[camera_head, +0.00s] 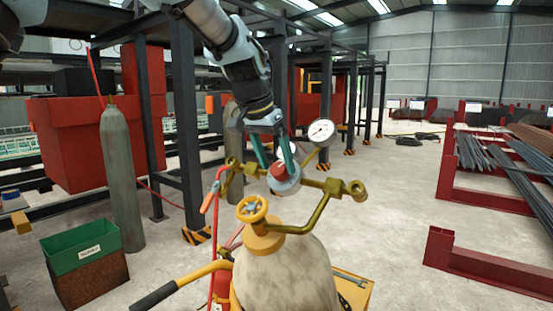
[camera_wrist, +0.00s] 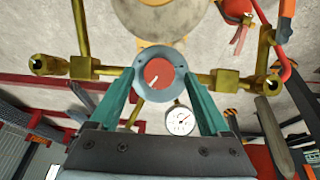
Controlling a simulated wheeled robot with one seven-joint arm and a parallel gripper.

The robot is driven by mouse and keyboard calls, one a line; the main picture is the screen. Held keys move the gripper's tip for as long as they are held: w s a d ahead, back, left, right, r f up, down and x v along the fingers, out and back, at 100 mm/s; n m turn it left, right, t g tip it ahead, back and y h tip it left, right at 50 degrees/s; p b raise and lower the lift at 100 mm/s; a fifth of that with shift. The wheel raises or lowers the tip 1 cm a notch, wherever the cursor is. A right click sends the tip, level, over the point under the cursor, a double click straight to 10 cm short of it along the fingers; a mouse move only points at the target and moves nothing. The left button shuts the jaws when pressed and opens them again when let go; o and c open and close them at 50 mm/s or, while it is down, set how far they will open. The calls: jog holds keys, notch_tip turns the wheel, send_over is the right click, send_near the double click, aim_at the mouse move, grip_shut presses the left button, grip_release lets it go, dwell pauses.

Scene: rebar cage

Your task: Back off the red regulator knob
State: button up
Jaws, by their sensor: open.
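The red regulator knob (camera_wrist: 158,73) sits in a round grey-blue housing on a brass pipe bar, with a small white mark on its face. In the head view the red knob (camera_head: 278,169) shows above the gas cylinder (camera_head: 290,275), partly covered by a finger. My gripper (camera_wrist: 158,82) is open, its two teal fingers on either side of the housing in the wrist view. It comes down from above in the head view (camera_head: 275,158). I cannot tell whether the fingers touch the housing. A white pressure gauge (camera_head: 321,132) stands beside it, also in the wrist view (camera_wrist: 180,120).
A yellow valve handwheel (camera_head: 252,209) tops the cylinder on a yellow cart with a black-gripped handle (camera_head: 180,287). A red hose (camera_head: 213,240) hangs at left. A green bin (camera_head: 82,262) and grey cylinder (camera_head: 120,180) stand left; red racks (camera_head: 480,265) stand right.

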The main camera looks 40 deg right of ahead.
jog(key=shift+d+f, duration=0.15)
jog(key=shift+f, duration=0.3)
grip_shut()
dwell(0.5)
